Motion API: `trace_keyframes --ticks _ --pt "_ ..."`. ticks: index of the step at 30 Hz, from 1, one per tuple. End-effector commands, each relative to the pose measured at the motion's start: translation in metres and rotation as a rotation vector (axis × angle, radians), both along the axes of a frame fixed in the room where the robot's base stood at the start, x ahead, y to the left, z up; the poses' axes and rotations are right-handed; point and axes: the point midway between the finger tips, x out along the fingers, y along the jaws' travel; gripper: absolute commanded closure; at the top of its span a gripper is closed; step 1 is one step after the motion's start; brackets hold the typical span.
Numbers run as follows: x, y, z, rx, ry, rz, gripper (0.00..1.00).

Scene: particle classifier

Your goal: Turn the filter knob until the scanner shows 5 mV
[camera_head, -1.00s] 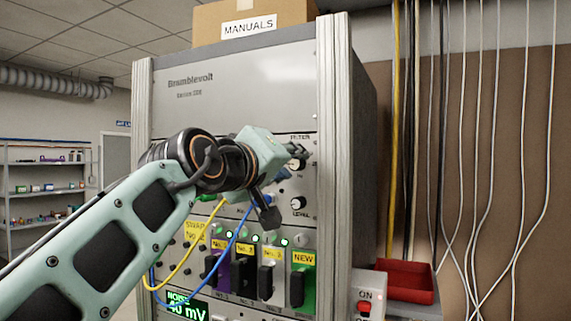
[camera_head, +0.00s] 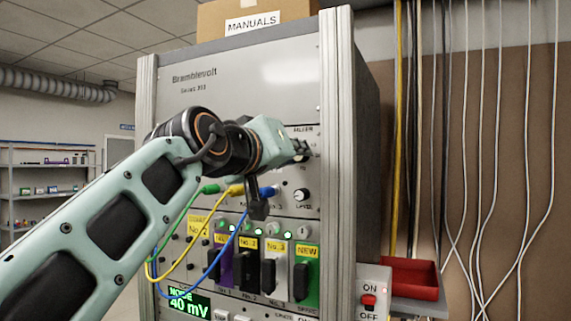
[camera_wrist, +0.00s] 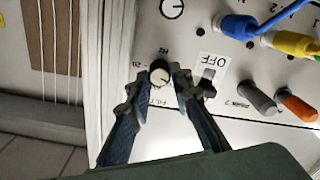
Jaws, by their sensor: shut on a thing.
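The filter knob (camera_wrist: 159,74), with a pale cap and dark rim, shows between the fingertips of my gripper (camera_wrist: 158,87) in the wrist view. My gripper is shut on it, one finger on each side. In the head view my gripper (camera_head: 301,150) is at the cabinet's upper right panel, under the FILTER label, and hides the knob. The green display (camera_head: 188,303) at the cabinet's lower left reads 40 mV.
The level knob (camera_head: 301,195) sits just below. Blue, yellow and green cables plug into the panel nearby, the blue plug (camera_head: 268,192) close to my wrist. An OFF-labelled switch (camera_wrist: 208,75) is beside my right finger. A red tray (camera_head: 411,277) stands at right.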

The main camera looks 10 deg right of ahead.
Motion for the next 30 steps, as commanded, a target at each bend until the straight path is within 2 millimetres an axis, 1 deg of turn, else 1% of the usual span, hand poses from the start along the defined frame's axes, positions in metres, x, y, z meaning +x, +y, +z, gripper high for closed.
trace_keyframes --ticks 1,9,15,22,30 --pt "0.0001 -0.0006 -0.0033 0.032 -0.024 -0.001 1.0" --pt "-0.0002 -0.0008 -0.002 0.206 -0.148 0.0 1.0" --pt "-0.0003 -0.0008 -0.0014 0.298 -0.215 0.0 1.0" --pt "-0.0004 -0.0009 -0.001 0.359 -0.259 -0.001 1.0" --pt "-0.0003 -0.0009 -0.0008 0.377 -0.271 -0.001 1.0"
